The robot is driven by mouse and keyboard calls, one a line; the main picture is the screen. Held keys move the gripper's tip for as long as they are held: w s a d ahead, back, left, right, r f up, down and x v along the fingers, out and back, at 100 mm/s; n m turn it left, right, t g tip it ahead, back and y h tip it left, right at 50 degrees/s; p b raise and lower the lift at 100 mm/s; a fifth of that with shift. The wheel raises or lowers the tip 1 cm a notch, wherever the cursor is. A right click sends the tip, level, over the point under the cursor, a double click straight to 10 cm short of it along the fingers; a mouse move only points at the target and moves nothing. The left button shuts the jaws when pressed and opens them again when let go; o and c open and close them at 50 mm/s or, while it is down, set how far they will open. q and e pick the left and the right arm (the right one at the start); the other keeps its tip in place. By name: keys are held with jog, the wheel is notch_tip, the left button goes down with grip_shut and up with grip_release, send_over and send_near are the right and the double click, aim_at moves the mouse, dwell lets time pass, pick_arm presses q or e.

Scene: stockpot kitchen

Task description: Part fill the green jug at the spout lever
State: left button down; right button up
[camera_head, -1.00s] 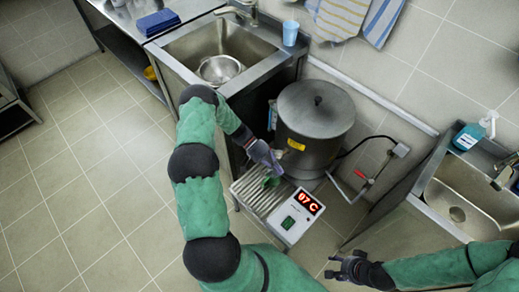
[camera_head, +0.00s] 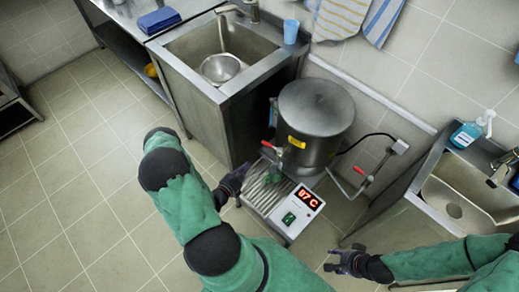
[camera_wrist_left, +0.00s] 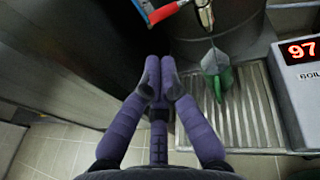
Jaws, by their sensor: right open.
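The green jug (camera_head: 272,178) stands on the slatted drip tray (camera_head: 262,199) below the boiler's spout. In the left wrist view the jug (camera_wrist_left: 216,76) sits right under the spout (camera_wrist_left: 205,16), and a thin pale streak shows between them. The red spout lever (camera_head: 267,145) is at the boiler's left side; it also shows in the left wrist view (camera_wrist_left: 166,11). My left gripper (camera_head: 234,181) is empty, left of the tray and apart from jug and lever. Its fingertips look close together, but the opening is unclear. My right gripper (camera_head: 345,262) is open and empty at lower right.
The steel boiler (camera_head: 316,112) stands behind the tray. A display box (camera_head: 297,214) at the tray's right reads 97 C. A sink with a metal bowl (camera_head: 220,69) is at the back left, another sink (camera_head: 457,198) at right. The floor at left is clear.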

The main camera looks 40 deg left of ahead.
aim_at(264, 143)
pick_arm(q)
jog(key=b+x, duration=0.4)
jog(key=x, duration=1)
jog(key=shift+a, duration=0.15)
jog(key=shift+w+a+m+h+b, duration=0.2)
jog(key=shift+w+m+h+b, duration=0.1)
jog(key=shift+w+h, duration=0.2)
jog(key=shift+w+a+m+h+b, duration=0.15)
jog(key=shift+w+a+m+h, duration=0.15)
jog(key=shift+w+h, duration=0.2)
jog(key=shift+s, duration=0.1)
